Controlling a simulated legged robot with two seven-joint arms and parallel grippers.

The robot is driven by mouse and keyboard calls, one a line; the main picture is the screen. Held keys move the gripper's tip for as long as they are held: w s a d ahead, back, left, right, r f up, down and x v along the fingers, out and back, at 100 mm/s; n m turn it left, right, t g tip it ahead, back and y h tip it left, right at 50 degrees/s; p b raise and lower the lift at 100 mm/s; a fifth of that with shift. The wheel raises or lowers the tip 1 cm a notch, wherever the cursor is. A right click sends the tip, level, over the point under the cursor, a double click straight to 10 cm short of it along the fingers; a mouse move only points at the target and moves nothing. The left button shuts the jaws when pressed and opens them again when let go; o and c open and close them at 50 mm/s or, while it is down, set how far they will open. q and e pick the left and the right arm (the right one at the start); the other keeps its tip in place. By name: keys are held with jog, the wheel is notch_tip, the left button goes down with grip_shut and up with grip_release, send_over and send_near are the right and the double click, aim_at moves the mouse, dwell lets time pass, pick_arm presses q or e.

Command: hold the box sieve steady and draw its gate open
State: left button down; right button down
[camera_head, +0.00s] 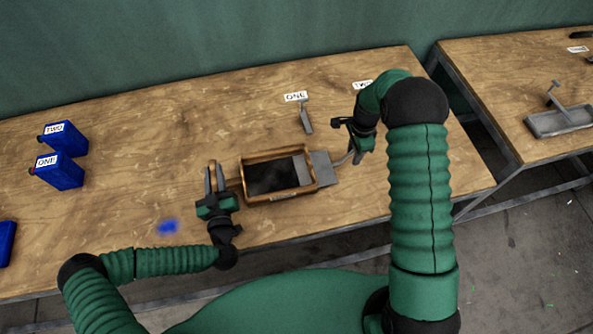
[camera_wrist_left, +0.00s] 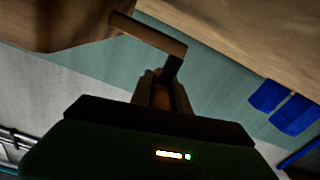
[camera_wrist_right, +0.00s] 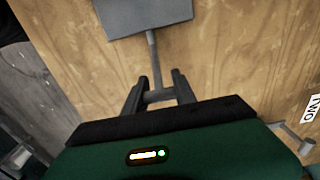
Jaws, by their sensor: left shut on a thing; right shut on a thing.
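The box sieve (camera_head: 246,198) is a wooden-framed tray with a dark inside, lying on the table in the middle of the head view. Its grey gate plate (camera_head: 323,168) sticks out of the right side; the plate also shows in the right wrist view (camera_wrist_right: 148,15). My left gripper (camera_head: 214,180) is shut on the wooden handle at the sieve's left side; that handle (camera_wrist_left: 150,36) shows in the left wrist view. My right gripper (camera_wrist_right: 160,92) is shut on the gate's grey rod handle (camera_wrist_right: 154,62), right of the sieve. The fingers partly hide both grips.
Blue containers labelled TWO (camera_head: 65,138) and ONE (camera_head: 59,172) stand at the left. A small grey tool (camera_head: 305,118) lies behind the sieve by a ONE label (camera_head: 296,96). A blue patch (camera_head: 168,227) marks the table near my left arm. A second table (camera_head: 500,75) stands at the right.

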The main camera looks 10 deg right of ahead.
pick_arm(q)
jog(key=shift+f, duration=0.2)
pick_arm(e)
jog(key=shift+d, duration=0.25)
pick_arm(q)
jog(key=shift+s, duration=0.1)
pick_arm(e)
jog(key=c, duration=0.9)
grip_release()
pick_arm(q)
jog(key=shift+d, duration=0.1)
pick_arm(e)
jog(key=shift+r, duration=0.1)
notch_tip(320, 180, up, 12)
jog(key=shift+f, duration=0.1)
pick_arm(q)
jog(key=c, duration=1.2)
grip_release()
jog(key=shift+o, duration=0.2)
